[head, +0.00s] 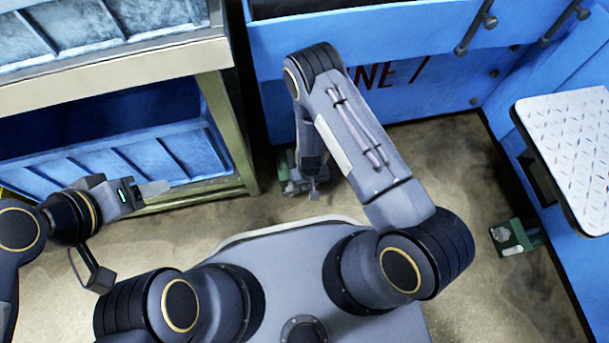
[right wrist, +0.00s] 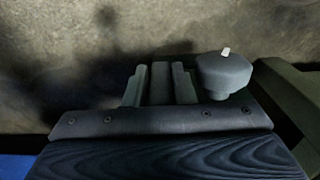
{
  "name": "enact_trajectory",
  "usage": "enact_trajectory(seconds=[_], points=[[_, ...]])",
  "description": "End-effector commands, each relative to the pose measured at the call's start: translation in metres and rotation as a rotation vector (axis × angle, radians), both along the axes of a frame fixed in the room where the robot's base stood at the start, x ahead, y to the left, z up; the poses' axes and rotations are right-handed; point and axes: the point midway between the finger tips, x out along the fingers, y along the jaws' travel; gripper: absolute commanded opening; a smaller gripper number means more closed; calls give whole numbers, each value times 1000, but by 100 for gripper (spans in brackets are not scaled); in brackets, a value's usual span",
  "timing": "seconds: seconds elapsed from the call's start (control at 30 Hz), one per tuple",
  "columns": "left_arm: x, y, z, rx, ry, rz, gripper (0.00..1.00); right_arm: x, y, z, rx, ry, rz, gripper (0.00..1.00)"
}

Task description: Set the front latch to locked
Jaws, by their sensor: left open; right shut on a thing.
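A small green latch unit (head: 287,172) with grey metal parts sits low, between the blue machine and the rack's post. My right gripper (head: 314,187) reaches down beside it, mostly hidden by my own arm. In the right wrist view my right gripper (right wrist: 160,84) is shut on a grey part of the latch, with little of that part showing. A round dark grey knob with a pale tip (right wrist: 225,70) stands just right of the fingers. I cannot read the latch's locked or unlocked position. My left gripper (head: 154,189) is open and empty, near the blue bin.
A second green latch unit (head: 512,238) is on the right, by the blue wall. A blue machine (head: 405,65) stands behind, with a tread-plate step (head: 570,145) at right. A rack (head: 225,130) with blue bins is at left. Bare floor (head: 455,170) lies between.

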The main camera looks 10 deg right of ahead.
Motion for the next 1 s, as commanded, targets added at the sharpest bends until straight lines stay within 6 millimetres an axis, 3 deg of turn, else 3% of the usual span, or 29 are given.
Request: enact_trajectory(seconds=[0.4,0.43,0.47,0.77,1.0], points=[[0,0,1,0,0,0,52,-8,1,0,0,21,2,0],[0,0,1,0,0,0,52,-8,1,0,0,21,2,27],[0,0,1,0,0,0,52,-7,0,0,0,21,2,30],[0,0,3,0,0,0,52,-7,0,3,-1,20,1,30],[0,0,22,0,0,0,52,-6,0,40,-1,18,1,30]])
